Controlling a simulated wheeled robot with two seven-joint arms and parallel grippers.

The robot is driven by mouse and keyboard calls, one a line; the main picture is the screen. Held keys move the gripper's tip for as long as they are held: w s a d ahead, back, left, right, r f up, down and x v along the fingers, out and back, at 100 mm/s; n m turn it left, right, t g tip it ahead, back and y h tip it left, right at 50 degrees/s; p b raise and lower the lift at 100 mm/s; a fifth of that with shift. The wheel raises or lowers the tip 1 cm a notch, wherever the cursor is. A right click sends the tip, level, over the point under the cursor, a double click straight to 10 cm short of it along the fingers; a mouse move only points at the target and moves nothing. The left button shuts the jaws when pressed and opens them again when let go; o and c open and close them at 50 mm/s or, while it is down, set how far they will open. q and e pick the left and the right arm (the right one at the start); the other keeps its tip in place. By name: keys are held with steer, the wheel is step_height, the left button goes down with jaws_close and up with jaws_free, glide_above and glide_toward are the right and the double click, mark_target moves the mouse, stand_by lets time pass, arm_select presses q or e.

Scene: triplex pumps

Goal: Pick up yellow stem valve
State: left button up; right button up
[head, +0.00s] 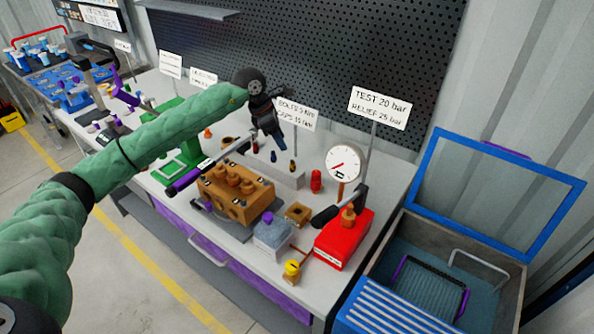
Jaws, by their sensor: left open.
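A small brass piece with a yellow top (292,268) stands near the front edge of the bench, left of the red test pump; it looks like the yellow stem valve. My left arm reaches in from the left over the bench. My left gripper (277,139) is open, pointing down above the back of the bench, behind the brass pump block and well apart from the yellow-topped piece. Several small dark and coloured pieces (291,166) stand just below it on a grey rack (265,172); their exact shape is too small to tell. My right gripper is out of view.
A brass pump block (236,196) sits mid-bench. A red pump (343,239) with a lever and a pressure gauge (344,163) stands to the right. A grey-blue block (272,233) is near the front. Sign posts rise behind. A blue-lidded bin (500,190) is at the right.

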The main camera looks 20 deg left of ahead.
mark_target(292, 161)
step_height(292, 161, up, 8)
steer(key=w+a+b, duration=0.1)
steer(key=b, duration=0.1)
arm_select(q)
steer(key=shift+s+a+p+x, duration=0.1)
steer(key=shift+a+p+x, duration=0.1)
steer(key=shift+x, duration=1.2)
steer(key=shift+s+a+p+x, duration=0.1)
steer(key=shift+a+p+x, duration=0.1)
steer(key=shift+x, duration=1.15)
steer(key=p+x, duration=0.1)
steer(key=x, duration=0.1)
steer(key=p+x, duration=0.2)
steer(key=x, duration=0.1)
steer(key=shift+d+r, duration=0.15)
steer(key=shift+d, duration=0.2)
steer(key=shift+d+f, duration=0.1)
steer(key=shift+f, duration=0.25)
jaws_close()
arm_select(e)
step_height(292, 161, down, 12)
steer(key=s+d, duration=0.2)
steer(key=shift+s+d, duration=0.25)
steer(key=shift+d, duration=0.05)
arm_select(q)
steer(key=shift+r, duration=0.1)
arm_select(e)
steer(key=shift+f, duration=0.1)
